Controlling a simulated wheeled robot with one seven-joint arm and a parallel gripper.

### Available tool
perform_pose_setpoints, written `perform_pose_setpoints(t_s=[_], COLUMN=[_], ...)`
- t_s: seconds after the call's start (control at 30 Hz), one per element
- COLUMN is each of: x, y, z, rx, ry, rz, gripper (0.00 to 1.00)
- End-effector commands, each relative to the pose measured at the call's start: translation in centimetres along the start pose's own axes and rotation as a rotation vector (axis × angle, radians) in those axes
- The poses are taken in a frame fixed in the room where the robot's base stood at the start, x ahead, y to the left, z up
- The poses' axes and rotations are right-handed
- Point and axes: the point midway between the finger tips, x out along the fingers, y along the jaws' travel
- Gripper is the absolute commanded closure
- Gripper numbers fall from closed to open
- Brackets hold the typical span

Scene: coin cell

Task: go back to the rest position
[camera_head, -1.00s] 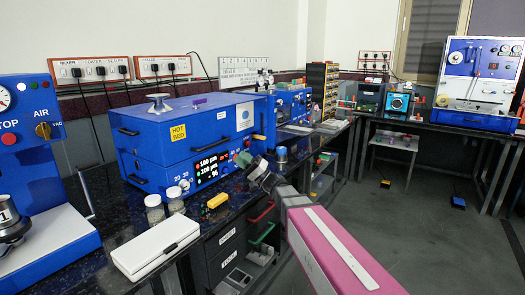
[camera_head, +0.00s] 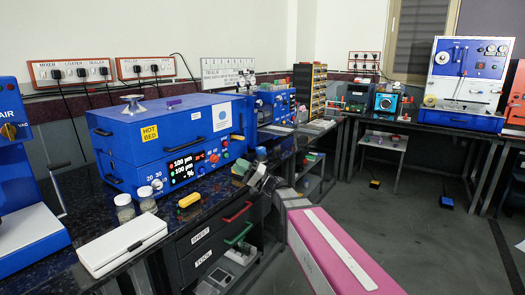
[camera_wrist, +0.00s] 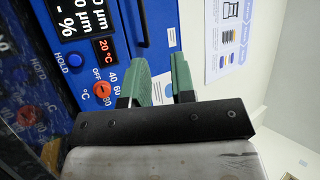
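My gripper (camera_head: 243,169) is at the end of my arm, near the front edge of the dark bench, to the right of the blue hot-bed machine (camera_head: 165,142). In the wrist view my gripper (camera_wrist: 163,84) shows two green fingers with a clear gap between them. It is open and nothing is between the fingers. Behind the fingers are the blue machine front (camera_wrist: 150,35) with its knobs, a white wall and a poster. No held object shows in either view.
A white case (camera_head: 122,245), two jars (camera_head: 135,208) and a yellow item (camera_head: 189,200) lie along the bench's front. A blue-topped item (camera_head: 261,153) stands beyond my gripper. Drawers (camera_head: 212,240) are below. The floor (camera_head: 410,240) to the right is largely open.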

Motion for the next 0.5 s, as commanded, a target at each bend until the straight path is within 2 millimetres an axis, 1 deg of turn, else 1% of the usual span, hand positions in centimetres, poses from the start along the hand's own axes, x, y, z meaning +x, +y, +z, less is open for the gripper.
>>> perform_pose_setpoints(t_s=[0.17,0.33,0.47,0.5], x=[-1.2,-3.1,-5.6,-6.6], y=[1.6,3.7,5.8,6.6], z=[1.4,3.1,5.0,5.7], rx=[0.018,0.042,0.068,0.078], ry=[-0.041,-0.091,-0.139,-0.157], rz=[0.110,0.255,0.419,0.483], gripper=[0.76,0.76,0.76,0.76])
